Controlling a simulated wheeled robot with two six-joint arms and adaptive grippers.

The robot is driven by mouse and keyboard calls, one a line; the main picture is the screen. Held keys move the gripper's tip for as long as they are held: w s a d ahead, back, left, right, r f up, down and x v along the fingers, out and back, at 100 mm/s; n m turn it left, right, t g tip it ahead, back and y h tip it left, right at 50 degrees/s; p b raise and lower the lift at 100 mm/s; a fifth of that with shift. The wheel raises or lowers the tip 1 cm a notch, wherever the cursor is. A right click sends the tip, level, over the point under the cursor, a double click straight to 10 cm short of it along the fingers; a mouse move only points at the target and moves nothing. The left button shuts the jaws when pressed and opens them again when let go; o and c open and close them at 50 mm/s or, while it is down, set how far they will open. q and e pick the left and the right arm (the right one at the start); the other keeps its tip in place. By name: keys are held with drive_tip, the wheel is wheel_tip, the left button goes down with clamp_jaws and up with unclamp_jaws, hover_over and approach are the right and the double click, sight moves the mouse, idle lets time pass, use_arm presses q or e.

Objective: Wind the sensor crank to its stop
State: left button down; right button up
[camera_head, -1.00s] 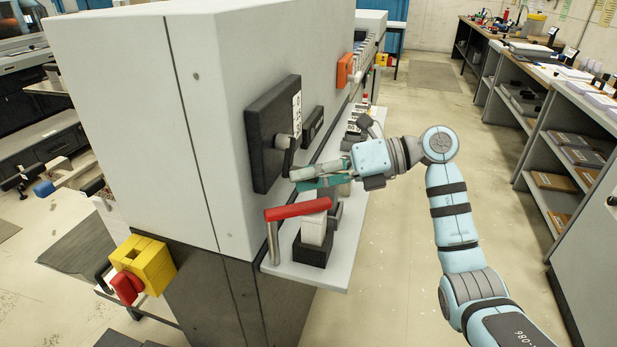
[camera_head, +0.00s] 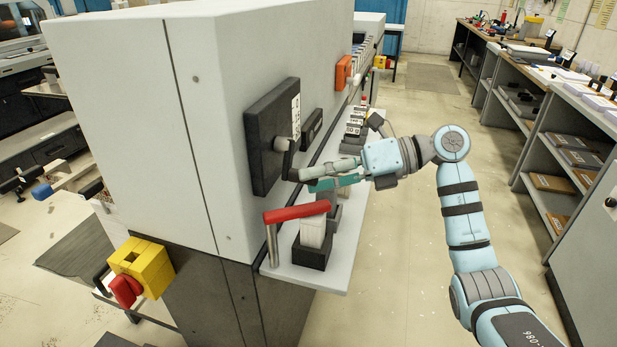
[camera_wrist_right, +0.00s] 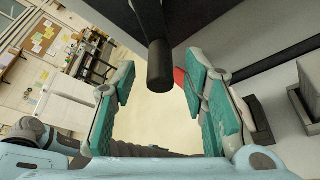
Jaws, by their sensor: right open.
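The sensor crank (camera_head: 290,164) sits on a black panel (camera_head: 262,160) on the side of the pale machine. Its arm hangs down from a grey hub, and the black handle (camera_wrist_right: 160,65) shows at the top middle of the right wrist view. My right gripper (camera_head: 303,177) is at the crank's lower end in the head view. In the right wrist view its teal-padded fingers (camera_wrist_right: 160,92) are spread, with the handle's end between the tips and a gap on both sides. Exact handle contact is hidden in the head view. My left gripper is not in view.
A red lever (camera_head: 296,212) stands on the pale ledge (camera_head: 335,262) below the gripper. An orange block (camera_head: 343,73) sits farther along the machine. A yellow and red switch (camera_head: 141,268) is at the near corner. The aisle to the right is clear up to the shelves (camera_head: 565,150).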

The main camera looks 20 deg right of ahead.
drive_tip(key=v, duration=1)
drive_tip(key=shift+s, duration=0.1)
